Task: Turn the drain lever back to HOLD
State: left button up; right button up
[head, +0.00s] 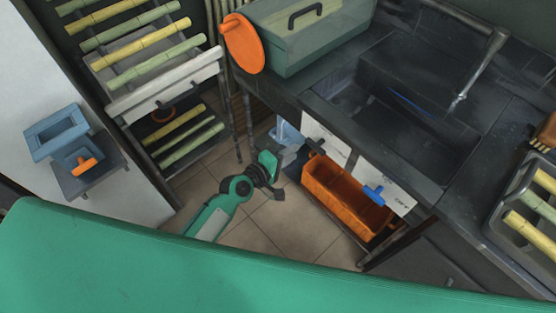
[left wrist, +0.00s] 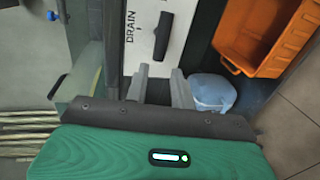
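The drain lever (left wrist: 163,36) is a black handle on a white panel (left wrist: 139,38) marked DRAIN, seen in the left wrist view. It lies roughly parallel to that word; no HOLD mark is readable. In the head view the black lever (head: 316,147) is small on the sink front. My left gripper (left wrist: 161,84) has its two grey fingers apart and empty, just short of the lever and not touching it. In the head view my left gripper (head: 271,170) is low in front of the sink cabinet. My right gripper is not in view.
An orange bin (head: 345,197) sits below the panel, and a pale blue pail (left wrist: 212,92) stands beside it. A blue lever (head: 374,195) is farther right on the sink front. A cane rack (head: 165,85) stands left. Tiled floor (head: 275,226) is free in front.

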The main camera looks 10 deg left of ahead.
pick_arm(q)
jog(key=v, duration=0.5)
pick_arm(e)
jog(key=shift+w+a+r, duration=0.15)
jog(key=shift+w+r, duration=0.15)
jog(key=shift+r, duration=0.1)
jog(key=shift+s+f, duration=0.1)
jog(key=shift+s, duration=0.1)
